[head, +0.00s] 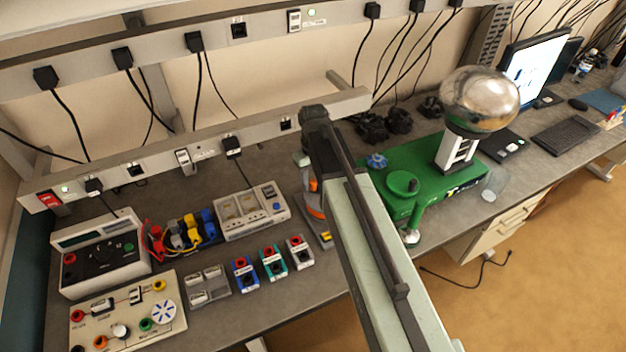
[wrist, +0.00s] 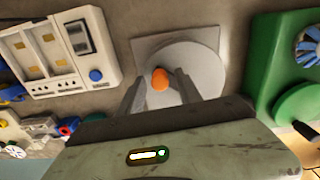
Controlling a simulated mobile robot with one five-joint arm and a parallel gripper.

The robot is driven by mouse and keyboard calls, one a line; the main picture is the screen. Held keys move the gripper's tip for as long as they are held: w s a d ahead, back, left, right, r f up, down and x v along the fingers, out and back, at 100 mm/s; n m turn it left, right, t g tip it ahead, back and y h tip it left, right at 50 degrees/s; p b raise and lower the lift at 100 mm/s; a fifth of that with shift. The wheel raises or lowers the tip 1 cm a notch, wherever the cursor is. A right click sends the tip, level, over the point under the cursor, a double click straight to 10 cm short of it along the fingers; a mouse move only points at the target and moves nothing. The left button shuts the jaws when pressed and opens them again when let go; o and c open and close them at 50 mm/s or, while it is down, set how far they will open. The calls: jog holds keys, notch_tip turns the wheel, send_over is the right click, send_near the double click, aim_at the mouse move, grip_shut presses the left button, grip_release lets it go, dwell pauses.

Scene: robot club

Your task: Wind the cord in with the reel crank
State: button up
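In the wrist view a round grey disc (wrist: 200,62) lies on a square grey plate (wrist: 146,45). An orange knob (wrist: 160,79) stands on it off centre, which looks like the reel with its crank handle. My gripper (wrist: 161,82) has its two fingers apart, one on each side of the knob, with a gap showing on both sides. I cannot tell how high the fingertips are relative to the knob. In the head view my arm hides most of the reel and gripper. I cannot make out the cord.
A green machine (head: 460,189) with a silver ball (head: 480,98) stands close on the right. A white instrument box (head: 252,212) is on the left, beside colored leads (head: 188,232). Several small socket blocks (head: 273,262) line the front of the bench. A shelf rail (head: 215,138) runs behind.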

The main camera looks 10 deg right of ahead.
aim_at(313, 181)
jog(key=shift+r, duration=0.1)
notch_tip(313, 181, up, 8)
jog(key=p, duration=0.8)
jog(key=shift+f, duration=0.2)
jog(key=shift+f, duration=0.1)
